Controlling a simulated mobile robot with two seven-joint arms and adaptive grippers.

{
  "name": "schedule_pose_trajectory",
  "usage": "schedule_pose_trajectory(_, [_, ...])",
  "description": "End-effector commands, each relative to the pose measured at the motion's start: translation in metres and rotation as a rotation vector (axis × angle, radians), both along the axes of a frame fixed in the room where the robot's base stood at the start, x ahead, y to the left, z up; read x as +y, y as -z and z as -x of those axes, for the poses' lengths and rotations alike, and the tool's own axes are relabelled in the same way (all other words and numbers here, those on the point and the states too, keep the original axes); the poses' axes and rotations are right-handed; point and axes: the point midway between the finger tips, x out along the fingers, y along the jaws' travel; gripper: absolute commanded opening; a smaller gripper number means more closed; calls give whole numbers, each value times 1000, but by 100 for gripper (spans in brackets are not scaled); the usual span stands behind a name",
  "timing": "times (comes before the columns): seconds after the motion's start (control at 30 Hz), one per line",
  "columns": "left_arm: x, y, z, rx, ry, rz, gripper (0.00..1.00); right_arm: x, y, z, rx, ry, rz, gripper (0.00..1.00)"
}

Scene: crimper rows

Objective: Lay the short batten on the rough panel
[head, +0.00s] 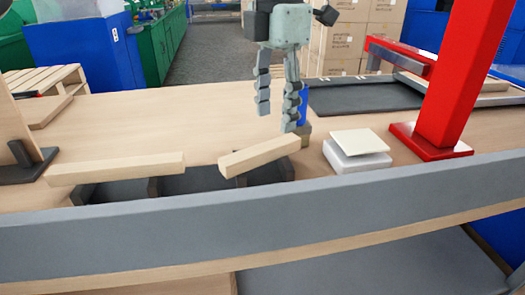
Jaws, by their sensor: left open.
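Two pale wooden battens lie over a dark compartmented tray (198,181). The shorter batten (258,156) rests at an angle at the tray's right end; the longer batten (115,169) reaches past its left end. My left gripper (277,117) hangs from the top of the head view, fingers down and apart, with nothing between them. Its fingertips appear above or behind the short batten; the exact gap cannot be told. I cannot tell for sure which surface is the rough panel; a dark flat panel (365,97) lies at the back right. My right gripper is not in view.
A white box with a cream plate (358,142) stands right of the tray, beside a red post (445,90). A blue cylinder (304,104) stands behind my left fingers. A grey rail (250,225) runs along the front. The table's middle left is clear.

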Motion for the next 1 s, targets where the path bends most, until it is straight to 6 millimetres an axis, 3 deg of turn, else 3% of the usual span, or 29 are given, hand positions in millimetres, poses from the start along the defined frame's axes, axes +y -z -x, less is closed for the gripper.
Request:
schedule_pose_trajectory(0.33, [5, 46, 8, 3, 1, 2, 48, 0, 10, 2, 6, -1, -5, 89])
schedule_pose_trajectory(0.63, [5, 53, 8, 2, 2, 4, 48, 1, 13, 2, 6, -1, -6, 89])
schedule_pose_trajectory(1.0, [5, 52, 8, 2, 2, 5, 4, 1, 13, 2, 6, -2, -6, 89])
